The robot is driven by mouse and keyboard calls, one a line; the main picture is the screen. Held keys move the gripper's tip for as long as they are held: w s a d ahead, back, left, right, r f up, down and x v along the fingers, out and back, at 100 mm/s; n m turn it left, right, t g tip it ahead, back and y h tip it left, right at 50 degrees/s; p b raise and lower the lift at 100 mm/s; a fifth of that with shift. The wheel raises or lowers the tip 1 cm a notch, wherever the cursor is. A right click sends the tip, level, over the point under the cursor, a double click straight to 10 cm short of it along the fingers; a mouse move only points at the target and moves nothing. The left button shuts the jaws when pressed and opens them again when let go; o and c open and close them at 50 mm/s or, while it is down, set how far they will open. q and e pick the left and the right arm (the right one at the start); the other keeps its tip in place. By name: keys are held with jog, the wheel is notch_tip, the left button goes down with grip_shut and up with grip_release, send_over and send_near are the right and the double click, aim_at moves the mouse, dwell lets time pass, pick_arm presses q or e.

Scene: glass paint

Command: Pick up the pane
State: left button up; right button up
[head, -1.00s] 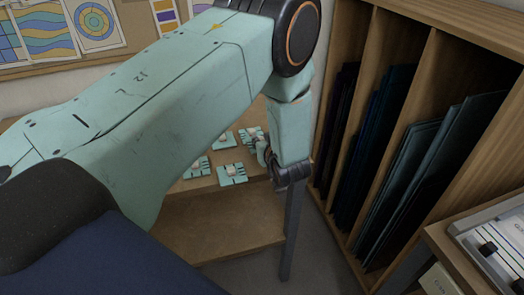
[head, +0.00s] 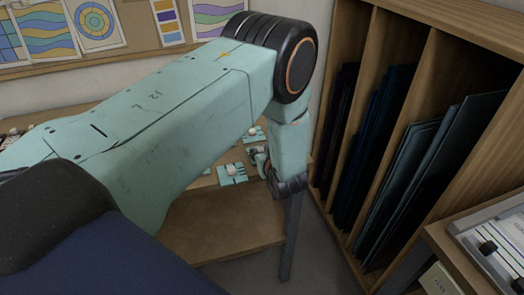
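My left gripper (head: 260,159) hangs at the end of my teal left arm, over the right end of the wooden bench. It is small and partly hidden by its wrist, so its opening and any hold cannot be told. Small teal plates with pale blocks on them (head: 232,173) lie on the bench just left of the gripper. Tall dark and teal glass panes (head: 425,170) stand on edge in the wooden rack at the right. Which pane is meant cannot be told. My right gripper is not in view.
The wooden rack (head: 428,90) has upright dividers and stands right of my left arm. A lower shelf (head: 215,225) of the bench looks empty. A pale tray with dark-tipped sliders (head: 490,240) sits at the lower right. Colour sheets (head: 97,22) hang on the back wall.

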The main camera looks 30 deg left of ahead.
pick_arm(q)
jog(key=shift+o, duration=0.8)
